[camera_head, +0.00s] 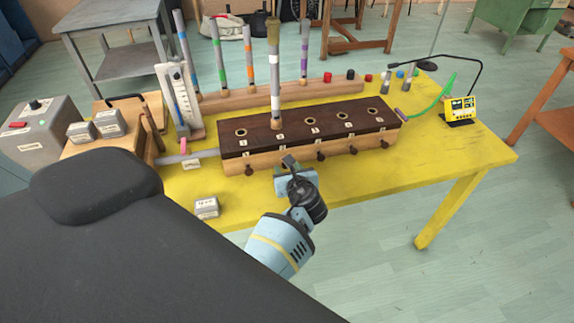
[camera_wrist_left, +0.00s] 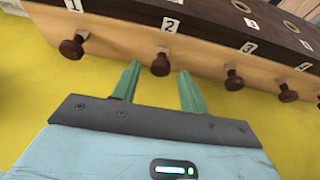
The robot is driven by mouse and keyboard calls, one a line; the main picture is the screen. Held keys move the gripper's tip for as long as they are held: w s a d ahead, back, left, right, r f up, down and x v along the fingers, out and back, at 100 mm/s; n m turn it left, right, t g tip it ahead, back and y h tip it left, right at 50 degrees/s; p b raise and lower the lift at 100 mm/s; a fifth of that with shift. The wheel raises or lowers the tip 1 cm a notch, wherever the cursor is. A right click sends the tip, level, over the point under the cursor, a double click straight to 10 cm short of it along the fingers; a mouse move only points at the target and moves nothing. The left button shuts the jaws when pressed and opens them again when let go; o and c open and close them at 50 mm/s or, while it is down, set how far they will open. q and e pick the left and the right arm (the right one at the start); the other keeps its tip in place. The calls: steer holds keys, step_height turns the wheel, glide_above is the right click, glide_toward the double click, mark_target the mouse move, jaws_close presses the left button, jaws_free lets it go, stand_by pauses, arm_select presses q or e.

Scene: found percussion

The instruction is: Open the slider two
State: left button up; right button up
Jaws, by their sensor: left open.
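A long wooden box (camera_head: 310,122) with a dark top lies on the yellow table. Its front bears a row of round dark slider knobs beneath numbered labels. Slider two's knob (camera_wrist_left: 160,65) is below label 2 in the left wrist view. My left gripper (camera_wrist_left: 158,82) is open and empty, its two green fingers pointing at the front face. Knob two shows in the gap between the fingertips, just beyond them; I cannot tell whether they touch it. In the head view my left gripper (camera_head: 291,166) is close to the box front and hides knob two. My right gripper is out of view.
Knob one (camera_wrist_left: 70,48) and knob three (camera_wrist_left: 233,80) flank knob two closely. A tall banded tube (camera_head: 274,75) rises from the box top. A small labelled block (camera_head: 207,208) lies near the table's front edge. The yellow table (camera_head: 370,180) is bare right of my gripper.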

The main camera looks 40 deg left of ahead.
arm_select(q)
steer(key=shift+w+a+f, duration=0.1)
steer(key=shift+a, duration=0.05)
jaws_close()
stand_by(0.4)
